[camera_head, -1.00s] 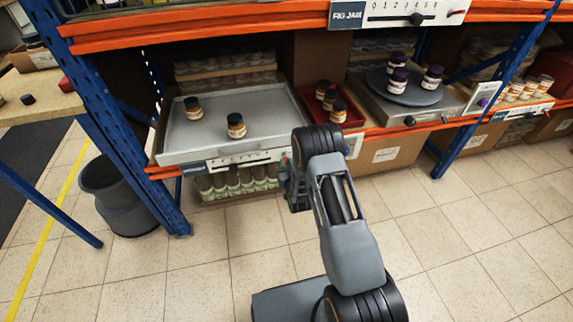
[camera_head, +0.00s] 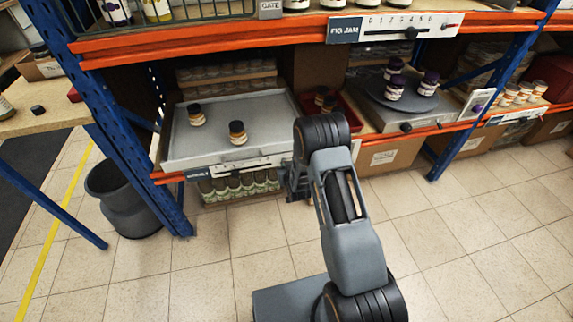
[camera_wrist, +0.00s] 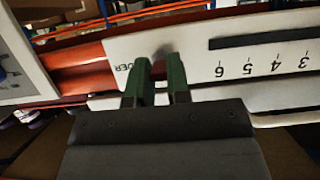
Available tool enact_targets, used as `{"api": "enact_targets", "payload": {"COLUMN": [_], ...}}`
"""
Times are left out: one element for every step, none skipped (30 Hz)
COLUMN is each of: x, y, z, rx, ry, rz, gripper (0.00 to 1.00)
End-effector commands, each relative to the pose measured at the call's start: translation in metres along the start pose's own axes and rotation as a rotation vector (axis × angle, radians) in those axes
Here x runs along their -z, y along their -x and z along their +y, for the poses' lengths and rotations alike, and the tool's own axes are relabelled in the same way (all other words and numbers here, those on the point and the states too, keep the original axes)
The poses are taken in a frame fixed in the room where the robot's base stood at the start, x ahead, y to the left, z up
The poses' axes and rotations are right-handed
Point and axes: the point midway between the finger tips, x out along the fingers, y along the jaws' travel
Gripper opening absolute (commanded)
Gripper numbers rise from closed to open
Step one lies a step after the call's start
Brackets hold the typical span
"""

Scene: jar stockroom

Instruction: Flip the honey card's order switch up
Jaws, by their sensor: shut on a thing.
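In the wrist view a white card strip (camera_wrist: 225,60) shows upside down, with a dark slot, numbers and an ORDER label partly covered. My gripper (camera_wrist: 158,78) has its two green fingers at the ORDER end, close together around the small order switch, which the fingers mostly hide. Whether its lever points up or down cannot be told. In the head view the card (camera_head: 243,166) is on the front edge of the lower left shelf; its name label (camera_head: 197,173) is too blurred to read. My gripper (camera_head: 296,180) is at its right end, partly hidden by my arm.
A grey tray (camera_head: 170,150) with two dark-lidded jars is behind the card. A red tray (camera_head: 350,118) and a round turntable (camera_head: 415,98) with several jars stand to the right. A FIG JAM card (camera_head: 345,30) hangs above. A bin (camera_head: 120,190) stands left; the floor is clear.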

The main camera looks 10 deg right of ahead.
Motion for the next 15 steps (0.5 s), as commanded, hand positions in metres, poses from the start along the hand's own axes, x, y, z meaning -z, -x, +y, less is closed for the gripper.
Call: {"api": "enact_targets", "payload": {"x": [0.008, 0.009, 0.0103, 0.0111, 0.0118, 0.0128, 0.0135, 0.0141, 0.0146, 0.0151, 0.0156, 0.0164, 0.0168, 0.017, 0.0174], "y": [0.0024, 0.0025, 0.0026, 0.0027, 0.0028, 0.0028, 0.0027, 0.0026, 0.0026, 0.0026, 0.0025, 0.0022, 0.0021, 0.0022, 0.002], "z": [-0.0001, -0.0001, -0.0001, -0.0001, -0.0001, -0.0001, 0.0, -0.0001, -0.0001, -0.0001, -0.0001, -0.0001, -0.0001, 0.0, -0.0001], "rx": [0.0, 0.0, 0.0, 0.0, 0.0, 0.0, 0.0, 0.0, 0.0, 0.0, 0.0, 0.0, 0.0, 0.0, 0.0], "ry": [0.0, 0.0, 0.0, 0.0, 0.0, 0.0, 0.0, 0.0, 0.0, 0.0, 0.0, 0.0, 0.0, 0.0, 0.0], "rz": [-0.04, -0.065, -0.099, -0.123, -0.148, -0.178, -0.2, -0.222, -0.25, -0.27, -0.288, -0.312, -0.328, -0.345, -0.364], "gripper": [0.0, 0.0, 0.0, 0.0, 0.0, 0.0, 0.0, 0.0, 0.0, 0.0, 0.0, 0.0, 0.0, 0.0, 0.0]}}
